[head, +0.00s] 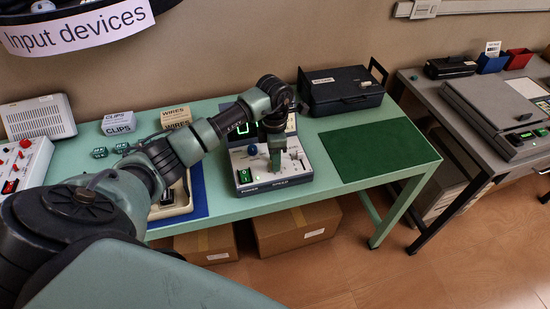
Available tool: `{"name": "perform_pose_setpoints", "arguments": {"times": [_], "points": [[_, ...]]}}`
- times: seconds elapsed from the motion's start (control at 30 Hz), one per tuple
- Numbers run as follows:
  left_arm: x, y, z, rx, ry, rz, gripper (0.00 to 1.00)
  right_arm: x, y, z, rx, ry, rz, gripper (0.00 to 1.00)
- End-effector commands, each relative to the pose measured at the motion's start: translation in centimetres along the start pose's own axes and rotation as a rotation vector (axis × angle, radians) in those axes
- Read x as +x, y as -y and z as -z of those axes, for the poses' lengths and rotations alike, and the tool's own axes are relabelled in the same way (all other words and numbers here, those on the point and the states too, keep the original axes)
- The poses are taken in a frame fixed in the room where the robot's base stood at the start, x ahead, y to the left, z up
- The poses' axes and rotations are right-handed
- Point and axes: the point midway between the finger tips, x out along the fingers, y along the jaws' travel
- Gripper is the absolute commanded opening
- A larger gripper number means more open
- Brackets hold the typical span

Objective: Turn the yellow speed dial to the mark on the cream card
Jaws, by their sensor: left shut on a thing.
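My left gripper (275,165) points down onto the sloped control box (250,171) on the green table. It is shut at the front middle of the box, near the printed word SPEED. The yellow speed dial is hidden behind the fingers, so I cannot see how far it is turned. A blue knob (252,150) and a green-lit power switch (245,175) show left of the fingers. A green display (242,129) glows behind, partly covered by my arm. I cannot make out the cream card or its mark. My right gripper is out of view.
A green mat (378,150) lies clear right of the box, with a black case (342,92) behind it. Left are a panel with red knobs (22,160) and small boxes labelled CLIPS (118,123) and WIRES (175,117). A grey bench (465,105) stands at the right.

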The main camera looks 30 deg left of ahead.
Motion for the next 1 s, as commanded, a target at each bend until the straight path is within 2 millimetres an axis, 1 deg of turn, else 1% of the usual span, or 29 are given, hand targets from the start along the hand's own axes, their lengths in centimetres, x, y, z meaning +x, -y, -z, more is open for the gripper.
{"name": "perform_pose_setpoints", "arguments": {"times": [0.27, 0.7, 1.0], "points": [[0.2, -0.1, 0.0, 0.092, -0.005, -0.002, 0.00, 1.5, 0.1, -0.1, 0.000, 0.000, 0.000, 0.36], [0.3, -0.2, -0.1, 0.430, -0.022, -0.003, 0.00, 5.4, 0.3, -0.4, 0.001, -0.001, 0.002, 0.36], [0.1, -0.1, -0.1, 0.610, -0.030, -0.002, 0.00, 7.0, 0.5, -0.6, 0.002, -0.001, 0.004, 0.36]]}}
